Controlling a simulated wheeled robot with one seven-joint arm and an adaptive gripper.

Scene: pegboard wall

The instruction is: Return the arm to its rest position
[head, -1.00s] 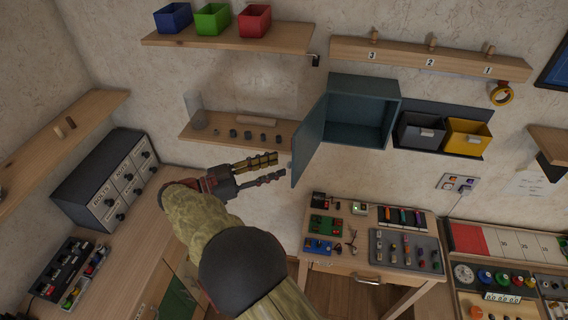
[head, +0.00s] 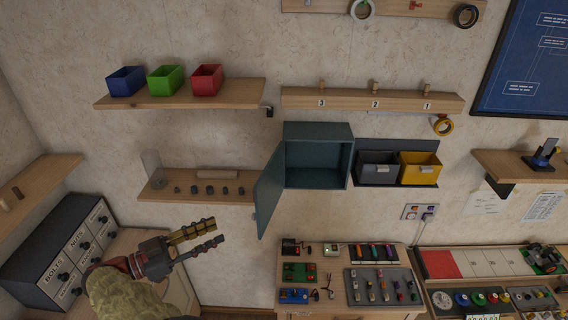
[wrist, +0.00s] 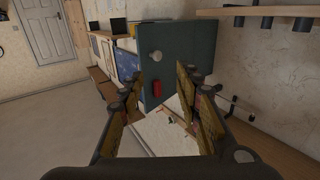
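My gripper (head: 218,231) is at the lower left in the head view, below the left shelf and left of the open cabinet door. Its two fingers are apart with nothing between them. In the wrist view my gripper (wrist: 160,78) also shows spread, empty fingers. The teal cabinet door (head: 269,192) hangs open, and the cabinet (head: 318,160) looks empty. In the wrist view the door (wrist: 176,48) stands beyond the fingertips, with a pale knob and a red piece on it. Part of my arm is cut off at the bottom of the head view.
A shelf (head: 215,188) with small dark pieces is above my gripper. Labelled drawers (head: 60,250) stand at the left, close to my arm. A workbench (head: 345,312) with coloured parts is at the lower right. Bare wall lies between my gripper and the bench.

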